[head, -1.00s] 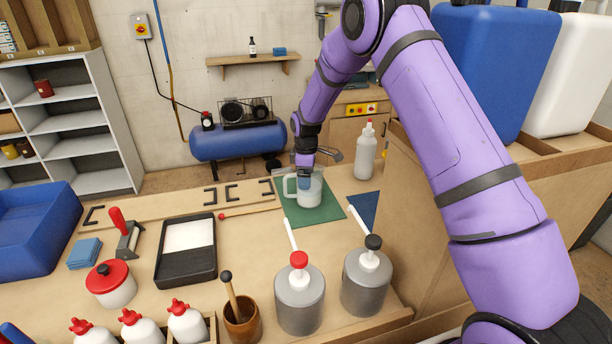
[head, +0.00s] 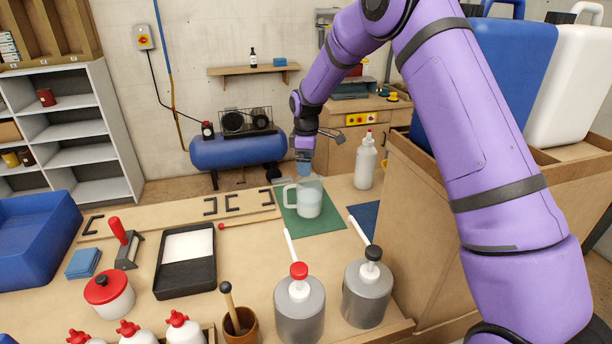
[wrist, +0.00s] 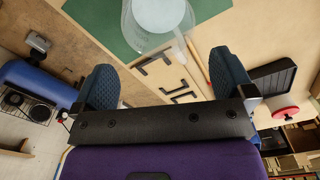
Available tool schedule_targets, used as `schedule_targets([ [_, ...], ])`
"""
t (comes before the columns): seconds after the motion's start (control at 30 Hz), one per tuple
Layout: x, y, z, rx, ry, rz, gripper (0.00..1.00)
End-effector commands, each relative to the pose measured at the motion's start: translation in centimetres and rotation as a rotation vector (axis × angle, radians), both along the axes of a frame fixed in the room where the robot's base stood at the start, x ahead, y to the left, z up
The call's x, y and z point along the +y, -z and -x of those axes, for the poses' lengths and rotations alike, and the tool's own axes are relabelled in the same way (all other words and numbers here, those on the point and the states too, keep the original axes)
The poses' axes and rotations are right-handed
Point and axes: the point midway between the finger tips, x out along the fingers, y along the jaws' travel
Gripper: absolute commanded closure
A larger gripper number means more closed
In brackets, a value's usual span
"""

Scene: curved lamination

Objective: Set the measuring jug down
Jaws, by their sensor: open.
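The measuring jug (head: 309,198) is clear, with pale contents and a handle on its left side. It stands upright on the green mat (head: 327,221) on the workbench. The jug also shows in the wrist view (wrist: 158,18) at the top, with the green mat (wrist: 100,22) under it. My gripper (head: 304,170) is just above the jug in the head view. In the wrist view my gripper (wrist: 165,85) has its two blue pads wide apart with nothing between them, and the jug lies beyond the pads. The gap between fingertips and jug rim is hard to judge.
A white bottle (head: 366,162) stands right of the mat. Two grey pump cans, one with a red cap (head: 299,305) and one with a black cap (head: 367,292), stand in front. A black tray (head: 187,262) lies to the left.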

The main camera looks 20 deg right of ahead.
Motion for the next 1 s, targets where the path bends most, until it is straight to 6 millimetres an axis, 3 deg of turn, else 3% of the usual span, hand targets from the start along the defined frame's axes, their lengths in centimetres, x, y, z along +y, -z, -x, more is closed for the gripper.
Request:
schedule_targets([
  [0.2,0.0,-2.6,-0.1,-0.001,0.0,-0.001,0.0],
  [0.47,0.0,-3.2,0.0,-0.001,0.001,-0.001,0.0],
  [0.57,-0.2,-4.3,0.5,-0.01,0.018,-0.001,0.0],
  [0.77,-1.3,-10.3,3.9,-0.061,0.133,-0.005,0.0],
  [1.0,-3.0,-18.0,10.6,-0.133,0.321,-0.023,0.0],
])
